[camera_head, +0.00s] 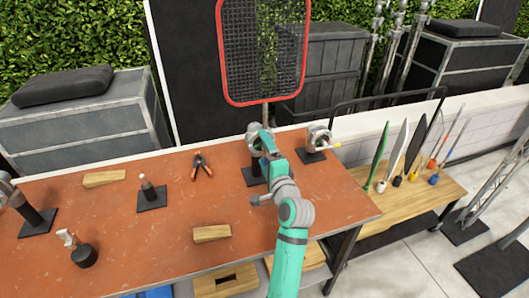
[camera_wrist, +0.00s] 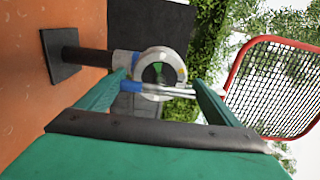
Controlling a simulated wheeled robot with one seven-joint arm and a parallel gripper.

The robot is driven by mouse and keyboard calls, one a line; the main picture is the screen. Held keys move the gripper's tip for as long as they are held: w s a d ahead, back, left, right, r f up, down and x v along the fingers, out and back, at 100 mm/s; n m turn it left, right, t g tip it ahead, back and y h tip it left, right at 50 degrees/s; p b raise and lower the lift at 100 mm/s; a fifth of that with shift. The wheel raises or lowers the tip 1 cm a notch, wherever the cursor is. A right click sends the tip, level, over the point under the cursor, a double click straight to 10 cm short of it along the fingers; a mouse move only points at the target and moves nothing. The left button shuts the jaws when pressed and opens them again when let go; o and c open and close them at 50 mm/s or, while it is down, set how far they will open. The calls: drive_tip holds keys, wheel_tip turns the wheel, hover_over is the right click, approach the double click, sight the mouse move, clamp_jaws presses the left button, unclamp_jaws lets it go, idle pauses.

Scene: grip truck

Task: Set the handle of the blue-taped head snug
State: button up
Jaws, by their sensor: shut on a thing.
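The blue-taped head (camera_wrist: 160,68) is a round silver grip head on a dark post with a square black base, near the table's back edge. In the wrist view it sits just ahead of my fingers, with blue tape (camera_wrist: 131,86) beside its silver handle (camera_wrist: 172,90). The head also shows in the head view (camera_head: 253,131), partly hidden by my arm. My gripper (camera_wrist: 162,92) is shut on the handle, with one finger on each side. It also shows in the head view (camera_head: 266,146). Whether the handle is tight cannot be seen.
Another head (camera_head: 318,135) stands close on the right, and one at the left edge (camera_head: 6,188). A red-rimmed mesh flag (camera_head: 265,100) rises behind. Pliers (camera_head: 202,168), wooden wedges (camera_head: 212,233) and small stands lie on the orange table (camera_head: 140,262).

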drive_tip(key=shift+f+m, duration=0.1)
drive_tip(key=shift+m, duration=0.3)
drive_tip(key=o, duration=0.9)
drive_tip(key=shift+s, duration=0.25)
drive_tip(key=v, duration=1)
drive_tip(key=shift+s+d, duration=0.1)
drive_tip(key=shift+s, duration=0.1)
